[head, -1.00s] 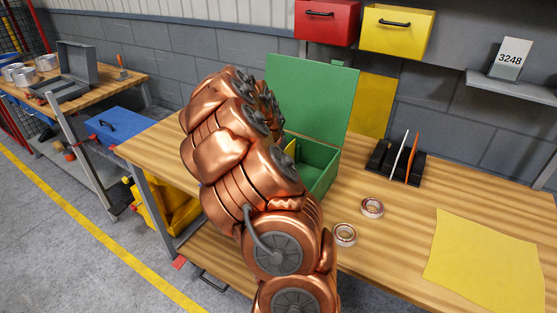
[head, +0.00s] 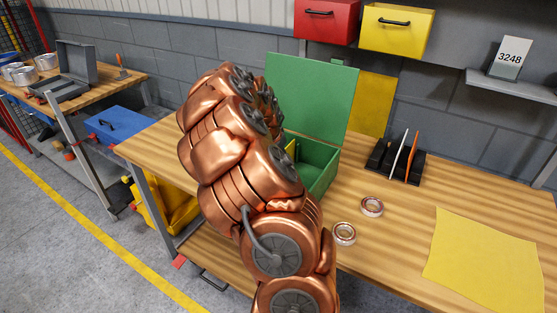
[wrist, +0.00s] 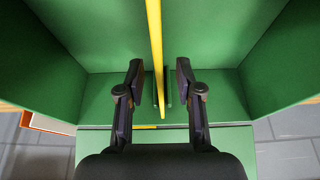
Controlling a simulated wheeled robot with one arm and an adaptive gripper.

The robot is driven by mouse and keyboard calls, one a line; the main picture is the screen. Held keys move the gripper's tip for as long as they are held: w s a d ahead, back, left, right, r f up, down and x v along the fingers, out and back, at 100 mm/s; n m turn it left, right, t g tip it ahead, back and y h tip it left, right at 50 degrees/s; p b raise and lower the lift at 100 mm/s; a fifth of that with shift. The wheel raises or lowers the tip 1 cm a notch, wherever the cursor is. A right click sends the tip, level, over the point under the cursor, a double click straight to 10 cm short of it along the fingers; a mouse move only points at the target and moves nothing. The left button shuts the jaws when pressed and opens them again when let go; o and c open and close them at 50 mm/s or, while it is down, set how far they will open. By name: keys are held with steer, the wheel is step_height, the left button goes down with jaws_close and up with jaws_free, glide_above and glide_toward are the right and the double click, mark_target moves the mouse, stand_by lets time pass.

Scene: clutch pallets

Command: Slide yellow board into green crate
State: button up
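The yellow board (wrist: 155,45) stands upright, edge-on, inside the green crate (wrist: 232,100) in the wrist view. Its lower end is at a dark narrow slot or holder on the crate's floor. My gripper (wrist: 158,78) is open, with one finger on each side of the board and a gap on both sides. In the head view the green crate (head: 318,165) stands on the wooden bench with its lid raised. A small piece of the yellow board (head: 291,149) shows inside it. My copper-coloured arm hides the gripper there.
Two tape rolls (head: 372,206) lie right of the crate. A black rack (head: 395,165) holds a white and an orange board. A yellow sheet (head: 485,262) lies flat at right, and a yellow panel (head: 372,104) stands behind the crate. Red and yellow bins (head: 396,28) hang above.

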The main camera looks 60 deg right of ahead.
steer(key=v, duration=1.1)
steer(key=shift+a, duration=0.1)
steer(key=shift+a, duration=0.1)
steer(key=s+a+r+n+y, duration=0.15)
steer(key=a+n, duration=0.25)
steer(key=a, duration=0.9)
steer(key=s+a+r+n+y, duration=0.1)
steer(key=s+a+n, duration=0.15)
steer(key=a, duration=1.05)
steer(key=s+a+f+n+g+y, duration=0.1)
steer(key=s+a+f+n, duration=0.1)
steer(key=s+a+n, duration=0.3)
steer(key=s+a+f+n+g+y, duration=0.1)
steer(key=s+a+f+n, duration=0.1)
steer(key=s+a+n, duration=0.4)
steer(key=s+a, duration=0.4)
steer(key=a, duration=0.2)
steer(key=shift+a+f, duration=0.25)
steer(key=shift+f, duration=0.1)
